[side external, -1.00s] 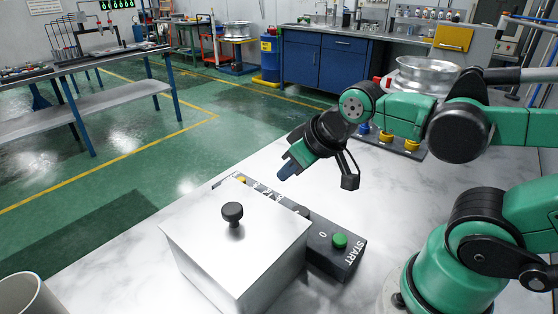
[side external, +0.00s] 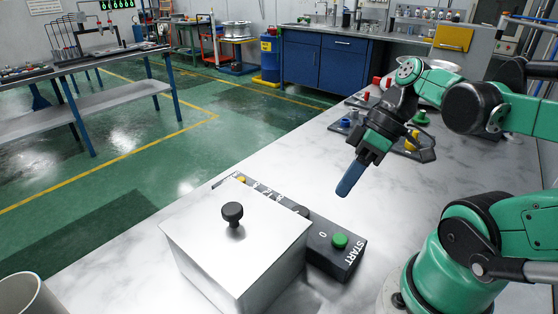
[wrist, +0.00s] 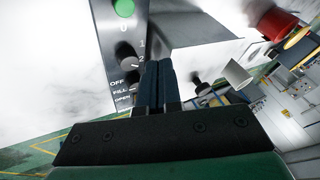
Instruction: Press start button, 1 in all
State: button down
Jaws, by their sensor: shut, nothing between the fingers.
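The green start button (side external: 340,240) sits on the end of a dark control box (side external: 323,262) marked START, on the white marble table. In the wrist view the green button (wrist: 124,8) shows at the top, with a dark knob (wrist: 127,54) and the OFF and FILL labels below it. My gripper (side external: 345,193) is shut and empty, with its blue fingers pointing down. It is in the air above the table, up and slightly right of the button in the side view, apart from it. In the wrist view its fingertips (wrist: 157,64) overlap the box's edge.
A white metal box (side external: 235,255) with a black knob (side external: 232,212) stands beside the control box. A panel of coloured pegs (side external: 421,117) lies further back. A red object (wrist: 278,24) shows in the wrist view. Marble near the gripper is clear.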

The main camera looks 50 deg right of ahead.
aim_at(343, 238)
jog(key=shift+s+a+r+n+y, duration=0.1)
jog(key=shift+s+r+n+y, duration=0.5)
jog(key=shift+r+y, duration=0.1)
jog(key=shift+w+f, duration=0.1)
jog(key=shift+f, duration=4.4)
jog(key=shift+f, duration=0.1)
jog(key=shift+f, duration=0.3)
jog(key=shift+r, duration=0.45)
